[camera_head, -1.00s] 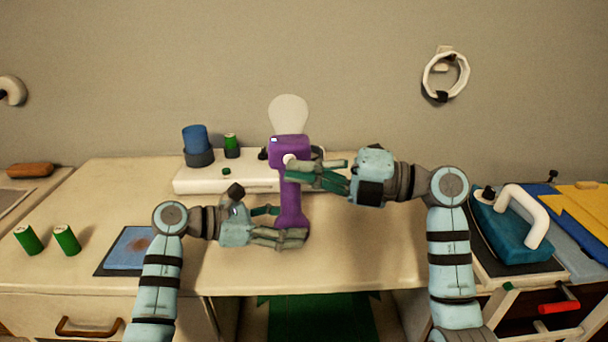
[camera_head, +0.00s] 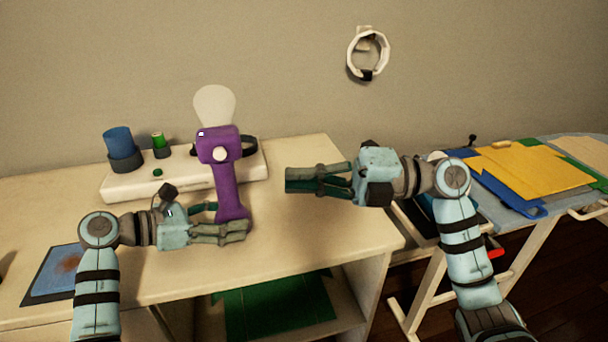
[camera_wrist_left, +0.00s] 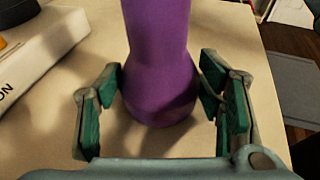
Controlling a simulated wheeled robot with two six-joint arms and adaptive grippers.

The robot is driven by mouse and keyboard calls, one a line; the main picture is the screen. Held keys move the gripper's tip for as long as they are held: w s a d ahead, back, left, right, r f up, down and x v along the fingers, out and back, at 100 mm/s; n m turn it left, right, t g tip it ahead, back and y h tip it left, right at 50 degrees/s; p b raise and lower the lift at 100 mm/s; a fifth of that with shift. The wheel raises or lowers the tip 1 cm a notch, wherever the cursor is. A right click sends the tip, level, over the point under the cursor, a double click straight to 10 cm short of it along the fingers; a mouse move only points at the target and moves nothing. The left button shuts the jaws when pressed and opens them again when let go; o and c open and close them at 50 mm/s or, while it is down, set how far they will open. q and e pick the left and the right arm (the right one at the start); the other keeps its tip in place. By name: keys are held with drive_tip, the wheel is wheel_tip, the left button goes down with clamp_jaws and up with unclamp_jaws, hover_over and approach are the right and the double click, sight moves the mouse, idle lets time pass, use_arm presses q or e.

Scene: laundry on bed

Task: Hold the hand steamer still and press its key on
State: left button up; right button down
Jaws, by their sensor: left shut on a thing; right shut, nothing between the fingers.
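The hand steamer (camera_head: 227,185) is purple with a pale rounded head (camera_head: 214,105). It is near upright, its top leaning a little left in the head view. A round white key (camera_head: 220,155) is on its upper body, with nothing over it. My left gripper (camera_head: 229,217) is shut on the lower handle. In the left wrist view, the fingers of my left gripper (camera_wrist_left: 160,95) lie on both sides of the purple handle (camera_wrist_left: 158,45). I cannot tell if its foot touches the table. My right gripper (camera_head: 291,180) is shut and empty, apart from the steamer to its right.
Behind the steamer is a white base unit (camera_head: 130,184) bearing a blue cup (camera_head: 118,140) and a green can (camera_head: 159,141). A blue mat (camera_head: 58,270) lies front left. An ironing board with folded yellow cloth (camera_head: 535,170) stands right.

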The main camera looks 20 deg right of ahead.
idle(0.3)
use_arm(q)
drive_tip(key=o, duration=0.9)
drive_tip(key=shift+o, duration=0.2)
